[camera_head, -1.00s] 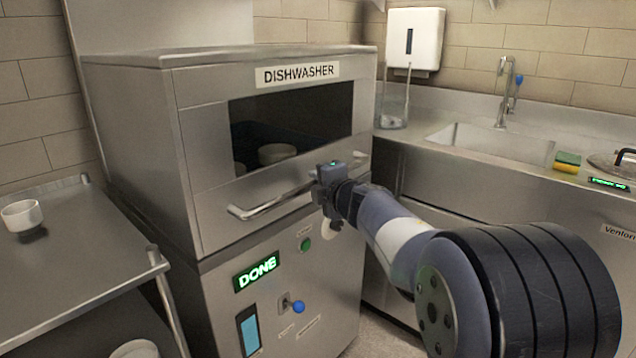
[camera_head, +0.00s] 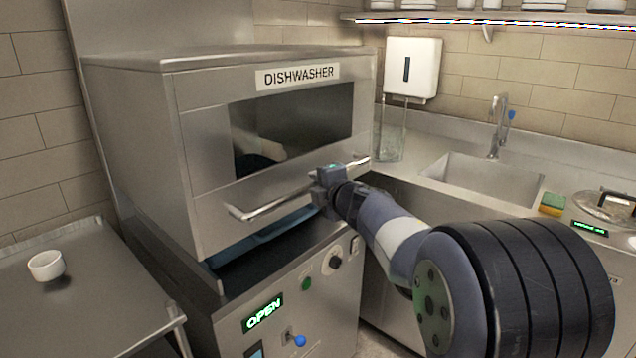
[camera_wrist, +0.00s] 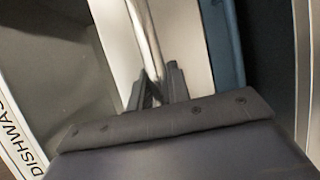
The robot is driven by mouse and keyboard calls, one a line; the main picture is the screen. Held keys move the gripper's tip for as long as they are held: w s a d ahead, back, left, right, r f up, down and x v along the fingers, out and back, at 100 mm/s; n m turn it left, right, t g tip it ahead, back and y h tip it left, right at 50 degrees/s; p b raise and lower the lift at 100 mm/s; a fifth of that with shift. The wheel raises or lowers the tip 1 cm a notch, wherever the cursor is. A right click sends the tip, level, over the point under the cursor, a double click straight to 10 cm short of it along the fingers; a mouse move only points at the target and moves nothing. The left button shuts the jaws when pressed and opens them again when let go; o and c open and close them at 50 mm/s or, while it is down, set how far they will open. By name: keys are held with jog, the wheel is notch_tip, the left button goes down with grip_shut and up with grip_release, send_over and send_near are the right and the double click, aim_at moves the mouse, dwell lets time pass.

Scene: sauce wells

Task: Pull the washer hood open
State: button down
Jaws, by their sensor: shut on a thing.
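The dishwasher hood (camera_head: 200,150) is a steel box with a dark window and a "DISHWASHER" label, raised a little above its base. A dark gap with a blue edge, perhaps a rack (camera_head: 270,235), shows under it. The bar handle (camera_head: 275,204) runs along the hood's lower front. My gripper (camera_head: 328,180) is shut on the handle, right of its middle. In the wrist view the two dark fingers of my gripper (camera_wrist: 156,88) close around the handle bar (camera_wrist: 143,35). The display (camera_head: 263,313) on the base reads "OPEN".
A steel side table (camera_head: 90,310) with a white cup (camera_head: 46,265) stands at left. A sink (camera_head: 480,180), a sponge (camera_head: 552,204) and a lidded pan (camera_head: 605,205) are at right. A wall shelf (camera_head: 480,20) hangs at upper right.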

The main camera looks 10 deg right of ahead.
jog(key=p, duration=1.8)
send_near(308, 98)
jog(key=x, duration=0.4)
jog(key=shift+w+a+r, duration=0.1)
jog(key=shift+w, duration=0.35)
jog(key=c, duration=1.3)
grip_release()
jog(key=shift+s, duration=0.1)
jog(key=v, duration=1)
jog(key=shift+s+p, duration=0.3)
jog(key=shift+w, duration=0.1)
